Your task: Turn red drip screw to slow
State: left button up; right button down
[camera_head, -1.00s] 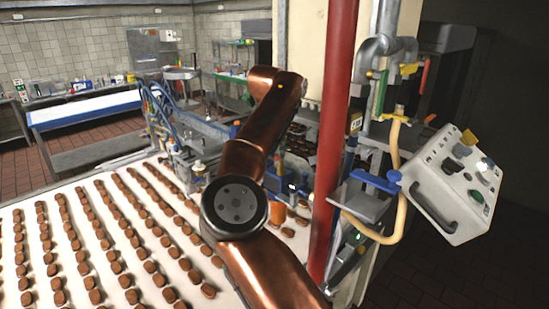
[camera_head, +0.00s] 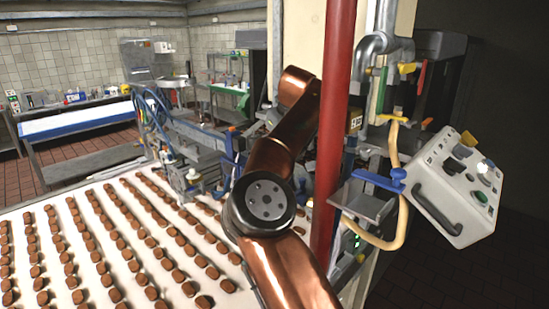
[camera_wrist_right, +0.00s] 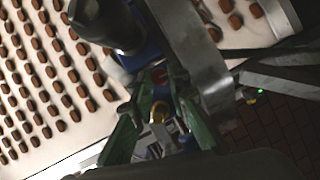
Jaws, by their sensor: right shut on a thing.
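A small dark red piece (camera_wrist_right: 161,80), likely the red drip screw, shows between the fingertips in the right wrist view. My right gripper (camera_wrist_right: 162,84) has its green fingers on either side of it and is shut on it. A brass-yellow round part (camera_wrist_right: 157,110) shows lower between the fingers. How the screw is turned and any slow marking are too small to tell. In the head view my copper right arm hides the right gripper and the screw. My left gripper is not in view.
Rows of brown sweets lie on a white belt (camera_head: 130,200) at the left. A red post (camera_head: 334,130) stands just right of my arm. A grey control box (camera_head: 455,185) and a cream hose (camera_head: 397,150) are further right. A grey metal bracket (camera_wrist_right: 205,75) is close to the gripper.

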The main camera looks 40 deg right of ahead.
jog(key=shift+n, duration=0.5)
jog(key=c, duration=2.1)
grip_release()
